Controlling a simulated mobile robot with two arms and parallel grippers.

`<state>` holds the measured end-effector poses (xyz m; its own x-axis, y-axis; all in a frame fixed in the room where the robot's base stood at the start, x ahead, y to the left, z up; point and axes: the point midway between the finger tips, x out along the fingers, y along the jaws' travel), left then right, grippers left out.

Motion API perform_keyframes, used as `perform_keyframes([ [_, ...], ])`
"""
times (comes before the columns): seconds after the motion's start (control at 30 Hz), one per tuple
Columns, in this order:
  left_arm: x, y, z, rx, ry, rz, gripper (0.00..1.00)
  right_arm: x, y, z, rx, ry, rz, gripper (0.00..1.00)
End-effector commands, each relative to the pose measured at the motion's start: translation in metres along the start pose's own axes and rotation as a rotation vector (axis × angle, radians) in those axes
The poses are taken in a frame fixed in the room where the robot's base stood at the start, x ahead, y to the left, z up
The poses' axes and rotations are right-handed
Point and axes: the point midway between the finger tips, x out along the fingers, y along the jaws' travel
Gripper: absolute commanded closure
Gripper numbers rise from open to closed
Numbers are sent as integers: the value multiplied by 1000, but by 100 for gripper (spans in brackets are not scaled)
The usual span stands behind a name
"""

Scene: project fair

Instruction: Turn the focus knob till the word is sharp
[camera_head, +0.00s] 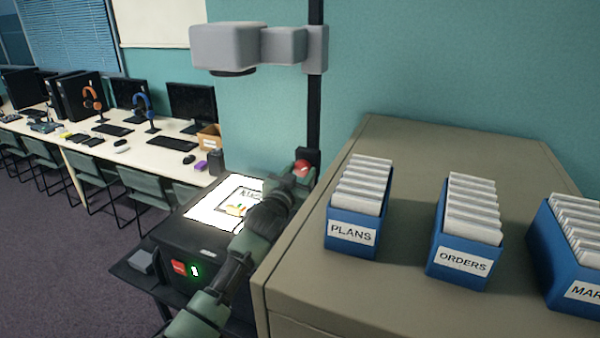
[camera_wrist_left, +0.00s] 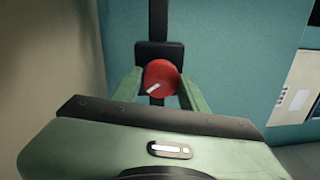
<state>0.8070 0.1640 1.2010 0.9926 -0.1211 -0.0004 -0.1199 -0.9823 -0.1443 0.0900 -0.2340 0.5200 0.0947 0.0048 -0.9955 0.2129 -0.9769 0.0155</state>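The overhead projector's black base (camera_head: 205,252) stands left of the cabinet, with a lit glass stage (camera_head: 212,212) bearing a sheet with a word and a coloured drawing. Its grey head (camera_head: 226,46) is on a dark upright post (camera_head: 315,105). The red focus knob (camera_head: 302,168) is low on the post; in the left wrist view the knob (camera_wrist_left: 161,79) shows a white mark pointing to the lower left. My left gripper (camera_head: 298,173) has its green fingers on either side of the knob, seemingly touching it. The projected word is out of view. My right gripper is not in view.
A beige cabinet (camera_head: 415,165) close on the right carries blue card boxes labelled PLANS (camera_head: 350,235), ORDERS (camera_head: 463,262) and a partly cut-off one (camera_head: 572,285). A long desk (camera_head: 135,150) with monitors, headphones and chairs stands at the left. A pale screen's lower part (camera_head: 160,22) hangs behind.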

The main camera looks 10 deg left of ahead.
Motion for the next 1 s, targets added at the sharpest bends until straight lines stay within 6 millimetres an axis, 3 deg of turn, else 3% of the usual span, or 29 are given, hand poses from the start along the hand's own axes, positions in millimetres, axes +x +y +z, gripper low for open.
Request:
perform_keyframes([
  [0.03,0,0,0,0,0,0,77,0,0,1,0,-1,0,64],
  [0.1,0,0,0,0,0,0,97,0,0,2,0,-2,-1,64],
  [0.13,0,0,0,0,0,0,98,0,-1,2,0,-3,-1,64],
  [0.27,0,0,2,61,4,-1,98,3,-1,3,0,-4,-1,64],
  [0.57,0,0,2,454,33,-5,98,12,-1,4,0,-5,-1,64],
  [0.87,0,0,1,485,34,-5,98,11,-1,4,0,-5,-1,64],
  [0.9,0,0,1,485,34,-5,54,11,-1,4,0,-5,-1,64],
  [0.97,0,0,1,484,34,-5,38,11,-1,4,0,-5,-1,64],
  [1.0,0,0,1,484,34,-5,36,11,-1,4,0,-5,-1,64],
])
